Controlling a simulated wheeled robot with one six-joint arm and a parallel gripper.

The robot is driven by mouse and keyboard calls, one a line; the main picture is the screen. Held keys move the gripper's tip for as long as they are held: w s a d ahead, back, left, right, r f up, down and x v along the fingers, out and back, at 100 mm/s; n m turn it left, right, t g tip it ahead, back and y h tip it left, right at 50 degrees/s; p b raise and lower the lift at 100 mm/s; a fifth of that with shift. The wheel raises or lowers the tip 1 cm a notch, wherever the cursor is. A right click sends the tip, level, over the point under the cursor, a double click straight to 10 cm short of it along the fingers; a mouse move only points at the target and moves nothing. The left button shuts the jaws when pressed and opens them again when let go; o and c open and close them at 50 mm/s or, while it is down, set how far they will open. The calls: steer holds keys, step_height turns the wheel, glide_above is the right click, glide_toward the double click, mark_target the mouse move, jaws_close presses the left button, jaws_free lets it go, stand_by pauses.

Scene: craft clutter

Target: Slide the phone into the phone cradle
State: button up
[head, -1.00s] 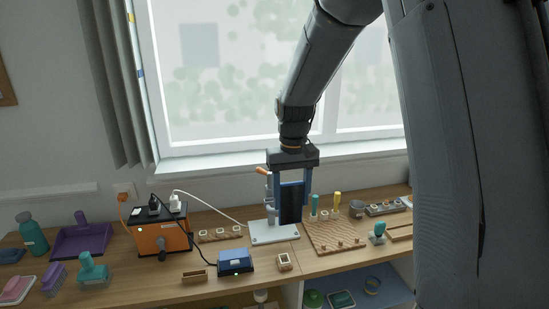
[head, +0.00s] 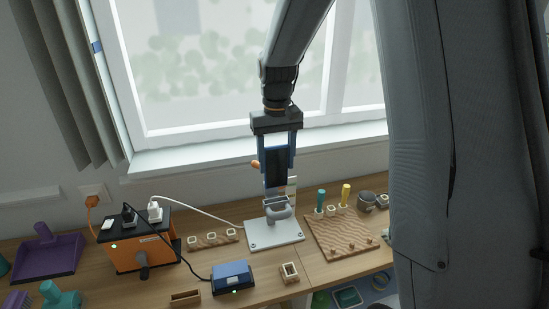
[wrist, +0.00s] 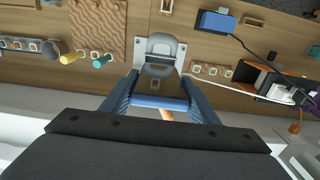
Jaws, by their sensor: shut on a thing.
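The dark phone with a blue edge (head: 276,181) is upright between the fingers of my gripper (head: 277,172), which is shut on it. The wrist view shows its dark face (wrist: 158,82) and blue edge across the fingers. What appears to be the phone cradle is a stand on a pale grey base plate (head: 262,236) with a rounded grey bracket (head: 281,213); the plate also shows in the wrist view (wrist: 143,52). The phone's lower end is directly over or at the bracket. I cannot tell whether they touch. The phone hides much of the stand's upright part.
An orange handle (head: 255,164) sticks out left of my gripper. An orange power box (head: 140,252) with cables stands left. A blue box (head: 232,274) lies in front left. A wooden pegboard (head: 338,238) is close on the right. The window is behind.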

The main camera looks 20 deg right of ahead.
mark_target(276, 187)
steer(key=shift+p, duration=0.35)
steer(key=shift+f+b, duration=0.9)
steer(key=shift+f, duration=1.2)
steer(key=shift+f, duration=1.8)
steer(key=o, duration=1)
steer(key=shift+o, duration=0.2)
